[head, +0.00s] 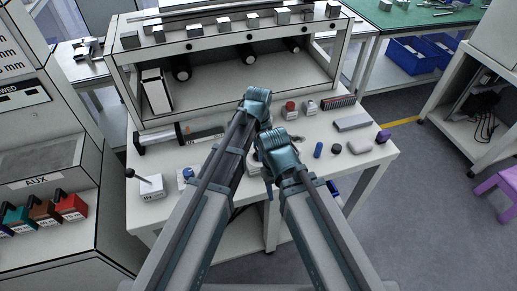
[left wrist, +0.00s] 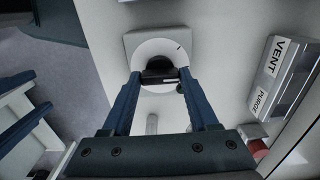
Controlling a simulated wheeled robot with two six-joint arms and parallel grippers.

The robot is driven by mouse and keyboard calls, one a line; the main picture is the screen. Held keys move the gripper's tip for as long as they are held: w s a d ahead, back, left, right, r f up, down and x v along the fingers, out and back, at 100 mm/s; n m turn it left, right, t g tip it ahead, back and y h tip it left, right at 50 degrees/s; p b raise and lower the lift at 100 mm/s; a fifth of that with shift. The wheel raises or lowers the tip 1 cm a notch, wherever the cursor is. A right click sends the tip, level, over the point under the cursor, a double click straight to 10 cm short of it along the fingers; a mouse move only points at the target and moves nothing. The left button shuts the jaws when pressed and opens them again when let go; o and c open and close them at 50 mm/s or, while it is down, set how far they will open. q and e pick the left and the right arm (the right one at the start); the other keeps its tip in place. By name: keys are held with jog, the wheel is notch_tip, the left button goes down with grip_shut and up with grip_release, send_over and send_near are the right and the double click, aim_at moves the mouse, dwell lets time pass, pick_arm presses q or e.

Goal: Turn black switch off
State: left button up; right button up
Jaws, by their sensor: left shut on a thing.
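The black switch (left wrist: 160,66) is a dark knob in the middle of a round white dial (left wrist: 150,47) with a short dark mark near its edge. The dial sits on a grey square base (left wrist: 131,41) in the left wrist view. My left gripper (left wrist: 158,77) has its two blue fingers on either side of the knob, shut on it. In the head view my arms cover this spot on the table. The right arm reaches in from the lower right, but its fingertips do not show clearly.
A VENT and PURGE box (left wrist: 283,75) stands right of the dial, with a red part (left wrist: 257,147) nearby. The white table (head: 357,168) holds a grey block (head: 352,123), a blue cylinder (head: 318,150) and a switch box (head: 151,186). A shelf (head: 225,75) stands behind.

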dwell(0.4)
pick_arm(q)
jog(key=o, duration=1.4)
jog(key=shift+r, duration=0.1)
notch_tip(320, 180, up, 14)
jog(key=p, duration=1.3)
jog(key=shift+f+p, duration=0.2)
jog(key=shift+p, duration=0.2)
